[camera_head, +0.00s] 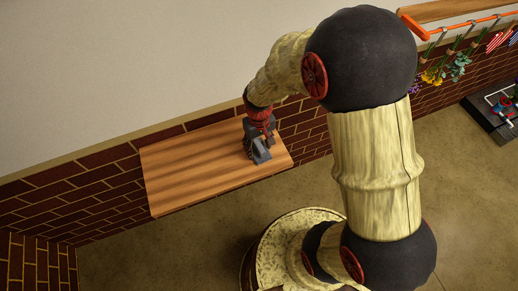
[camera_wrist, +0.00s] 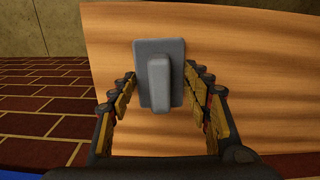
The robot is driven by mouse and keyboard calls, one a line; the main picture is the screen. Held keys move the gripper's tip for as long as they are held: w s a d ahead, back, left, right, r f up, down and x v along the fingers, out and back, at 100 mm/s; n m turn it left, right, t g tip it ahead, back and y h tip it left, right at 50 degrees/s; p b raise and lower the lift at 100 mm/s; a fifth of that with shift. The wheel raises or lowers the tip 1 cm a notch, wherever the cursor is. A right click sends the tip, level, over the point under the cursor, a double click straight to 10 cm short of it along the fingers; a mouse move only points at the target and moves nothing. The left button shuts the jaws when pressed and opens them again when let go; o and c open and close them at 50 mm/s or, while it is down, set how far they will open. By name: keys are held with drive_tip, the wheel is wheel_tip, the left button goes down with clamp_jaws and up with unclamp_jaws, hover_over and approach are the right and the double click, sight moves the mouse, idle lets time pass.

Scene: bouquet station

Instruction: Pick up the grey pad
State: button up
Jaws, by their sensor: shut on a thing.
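The grey pad (camera_wrist: 175,52) is a flat rounded plate with a raised block-like grip along its middle. In the wrist view it lies between the two fingers of my gripper (camera_wrist: 160,79), which are shut on it. In the head view the pad (camera_head: 262,156) shows as a small grey shape just below my gripper (camera_head: 256,141), over the right part of the wooden table. I cannot tell whether the pad touches the table top. My gripper hides part of it in the head view.
The wooden table (camera_head: 195,167) is otherwise bare, with clear room to the left. A brick wall (camera_head: 80,189) runs behind it. At the far right, flowers (camera_head: 434,75) hang from an orange rail (camera_head: 465,28), and a dark platform (camera_head: 486,117) stands on the floor.

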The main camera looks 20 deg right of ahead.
sight(259, 145)
drive_tip(key=shift+r, duration=0.55)
wheel_tip(259, 145, up, 2)
drive_tip(key=shift+r+p, duration=0.15)
drive_tip(key=shift+p, duration=0.45)
drive_tip(key=s+a+r+p, duration=0.4)
drive_tip(key=s+a+r, duration=0.4)
drive_tip(key=s, duration=0.3)
drive_tip(key=shift+s+r, duration=0.3)
drive_tip(key=shift+r, duration=0.5)
drive_tip(key=o, duration=0.6)
drive_tip(key=shift+c, duration=1.4)
